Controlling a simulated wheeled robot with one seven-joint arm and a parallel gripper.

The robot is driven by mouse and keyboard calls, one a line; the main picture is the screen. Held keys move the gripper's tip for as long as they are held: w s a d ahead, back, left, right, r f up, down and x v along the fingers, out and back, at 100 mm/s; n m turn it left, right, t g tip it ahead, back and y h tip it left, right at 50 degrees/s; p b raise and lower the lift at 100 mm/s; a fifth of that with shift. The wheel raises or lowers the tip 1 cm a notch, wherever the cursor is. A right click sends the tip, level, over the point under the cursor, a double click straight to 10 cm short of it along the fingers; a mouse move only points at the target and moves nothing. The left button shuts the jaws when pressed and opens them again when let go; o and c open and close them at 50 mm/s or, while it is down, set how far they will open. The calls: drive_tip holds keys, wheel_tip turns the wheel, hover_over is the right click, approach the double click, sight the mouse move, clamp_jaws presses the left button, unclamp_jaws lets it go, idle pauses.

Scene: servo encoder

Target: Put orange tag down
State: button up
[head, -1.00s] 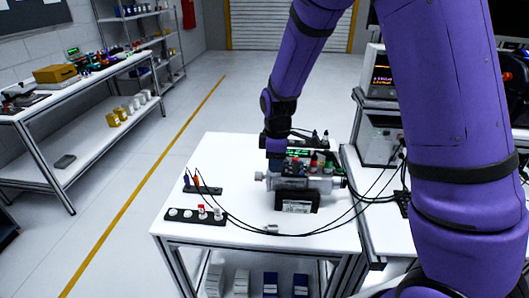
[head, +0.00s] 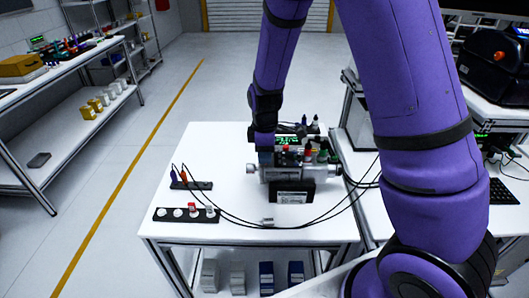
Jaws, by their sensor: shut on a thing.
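My gripper (head: 265,157) points down at the left end of the grey cylindrical servo unit (head: 285,173) on the white table. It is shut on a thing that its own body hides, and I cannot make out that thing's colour. I cannot clearly pick out an orange tag.
A black strip (head: 172,218) with several white round pieces, one red-topped, lies at the front left. Black cables (head: 250,222) loop across the table front around a small metal cylinder (head: 267,221). The white tabletop (head: 215,140) is bare at the back left.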

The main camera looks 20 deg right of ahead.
drive_tip(key=shift+f, duration=0.15)
drive_tip(key=o, duration=0.9)
wheel_tip(320, 180, up, 12)
drive_tip(key=f, duration=0.1)
drive_tip(key=s+d+r+m+t, duration=0.1)
drive_tip(key=s+d+r+m, duration=0.15)
drive_tip(key=s+r, duration=0.35)
drive_tip(key=s+d+r+m+t, duration=0.1)
drive_tip(key=s+d+r+m, duration=0.1)
drive_tip(key=s+r+m, duration=0.45)
drive_tip(key=s+r+m+t, duration=0.1)
drive_tip(key=s+r, duration=0.1)
drive_tip(key=s, duration=0.2)
drive_tip(key=s+d+r+m+t, duration=0.1)
drive_tip(key=s+r+m, duration=0.1)
drive_tip(key=s, duration=0.3)
drive_tip(key=s+d+r+m+t, duration=0.1)
drive_tip(key=s+r, duration=0.1)
drive_tip(key=s, duration=0.2)
drive_tip(key=shift+s+d+r+m, duration=0.2)
drive_tip(key=shift+s+r+m, duration=0.1)
